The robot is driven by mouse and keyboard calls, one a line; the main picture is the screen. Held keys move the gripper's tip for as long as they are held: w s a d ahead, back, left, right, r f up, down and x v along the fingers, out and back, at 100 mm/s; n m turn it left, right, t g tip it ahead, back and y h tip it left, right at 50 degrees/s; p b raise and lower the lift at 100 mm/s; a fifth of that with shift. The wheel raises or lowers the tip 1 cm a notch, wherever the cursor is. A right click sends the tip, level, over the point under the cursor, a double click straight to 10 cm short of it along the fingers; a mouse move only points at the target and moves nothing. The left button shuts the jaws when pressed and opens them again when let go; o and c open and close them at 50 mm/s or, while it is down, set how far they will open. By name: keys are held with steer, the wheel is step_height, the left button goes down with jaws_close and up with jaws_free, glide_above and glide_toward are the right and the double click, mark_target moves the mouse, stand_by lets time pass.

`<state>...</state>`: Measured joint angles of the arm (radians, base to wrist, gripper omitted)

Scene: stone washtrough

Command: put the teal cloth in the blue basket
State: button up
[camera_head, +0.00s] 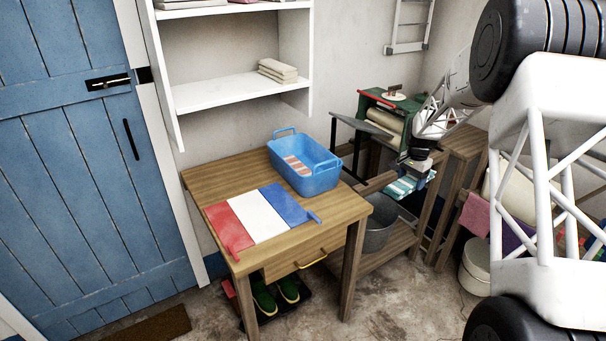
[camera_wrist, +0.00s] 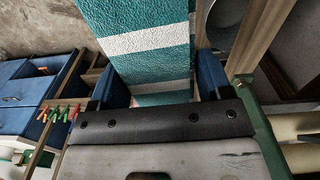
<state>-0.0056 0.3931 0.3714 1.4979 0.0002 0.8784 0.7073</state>
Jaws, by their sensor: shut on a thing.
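The teal cloth (camera_head: 399,188) with white stripes hangs from my gripper (camera_head: 418,172), to the right of the table. In the wrist view the teal cloth (camera_wrist: 145,68) runs between the two blue fingers of my gripper (camera_wrist: 160,85), which is shut on it. The blue basket (camera_head: 318,180) stands at the back right of the wooden table, left of my gripper and apart from the cloth. A striped red and white cloth (camera_head: 297,165) lies inside the basket.
The wooden table (camera_head: 325,214) carries a red, white and blue mat (camera_head: 262,216) at its front. A grey metal bucket (camera_head: 380,235) is below the held cloth. A green mangle-like frame (camera_head: 375,103) stands behind. A white shelf (camera_head: 225,92) hangs above the table.

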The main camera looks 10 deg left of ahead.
steer(key=a+r+m, duration=0.9)
steer(key=a+r, duration=0.7)
steer(key=a, duration=0.4)
steer(key=w+a+f+m, duration=0.5)
steer(key=a, duration=0.5)
steer(key=w+a+f+m, duration=0.4)
steer(key=w+a+m, duration=0.1)
steer(key=a, duration=0.5)
steer(key=shift+f, duration=0.35)
steer(key=shift+w+a, duration=0.1)
steer(key=shift+f, duration=3.1)
